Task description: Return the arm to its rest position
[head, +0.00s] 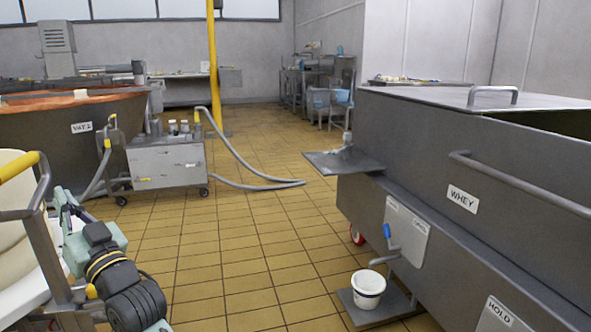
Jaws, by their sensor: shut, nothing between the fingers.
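My arm comes in at the lower left of the head view, with pale teal links and a dark wrist with yellow bands. The fingertips are hard to make out, and the lower end is near the picture's edge.
A cart (42,240) with a yellow-gripped handle and a pale tub is close on the left. A grey WHEY vat (420,150) fills the right, with a white bucket (368,288) below it. A wheeled pump unit (168,165) trails a hose (245,165). The middle floor is clear.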

